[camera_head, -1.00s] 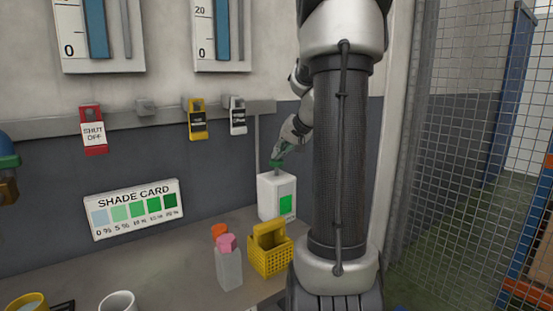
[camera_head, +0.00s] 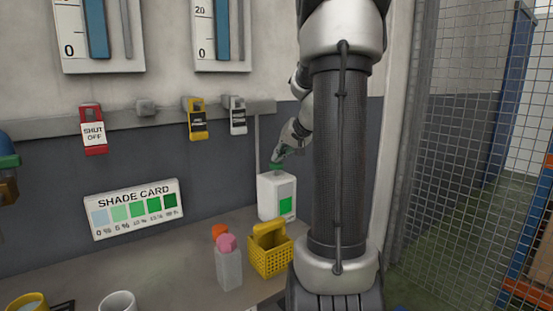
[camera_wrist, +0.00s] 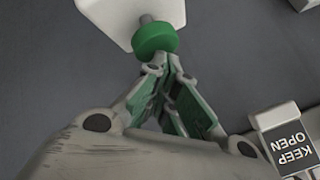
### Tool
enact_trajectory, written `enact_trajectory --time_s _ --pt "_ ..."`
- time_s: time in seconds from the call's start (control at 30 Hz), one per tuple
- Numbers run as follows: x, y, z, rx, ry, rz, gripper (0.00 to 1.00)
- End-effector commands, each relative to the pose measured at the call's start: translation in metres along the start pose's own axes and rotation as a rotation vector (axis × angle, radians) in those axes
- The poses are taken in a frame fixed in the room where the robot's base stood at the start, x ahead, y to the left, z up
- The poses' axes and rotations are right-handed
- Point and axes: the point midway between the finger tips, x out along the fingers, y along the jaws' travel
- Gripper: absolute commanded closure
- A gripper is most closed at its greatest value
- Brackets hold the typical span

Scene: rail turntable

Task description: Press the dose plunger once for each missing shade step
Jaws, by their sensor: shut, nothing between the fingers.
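The dose plunger is a green round cap (camera_head: 275,167) on top of a white dispenser box (camera_head: 266,194) with a green square on its front. In the wrist view the green cap (camera_wrist: 153,37) sits against the white box (camera_wrist: 115,12). My gripper (camera_head: 278,158) is shut and empty, with its tips at the cap. In the wrist view the closed fingertips (camera_wrist: 157,63) appear to touch the cap's near edge. The shade card (camera_head: 135,209) stands at the wall with several patches, from pale blue to dark green, labelled with percentages.
A yellow basket (camera_head: 270,255) and a pink-capped bottle (camera_head: 228,267) stand in front of the box. Red (camera_head: 93,130), yellow (camera_head: 197,120) and grey (camera_head: 237,117) tagged valves line the wall rail. Mugs (camera_head: 118,302) sit at the front left. A wire fence (camera_head: 470,120) is at right.

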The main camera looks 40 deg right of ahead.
Motion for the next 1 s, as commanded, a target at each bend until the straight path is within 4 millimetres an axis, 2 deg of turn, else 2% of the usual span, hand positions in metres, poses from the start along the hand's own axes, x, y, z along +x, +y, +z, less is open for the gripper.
enact_trajectory --time_s 0.63,1.0 --pt "-0.021 -0.015 -0.015 0.000 -0.001 0.000 1.00" --pt "-0.024 -0.017 -0.017 0.000 -0.001 0.000 1.00"
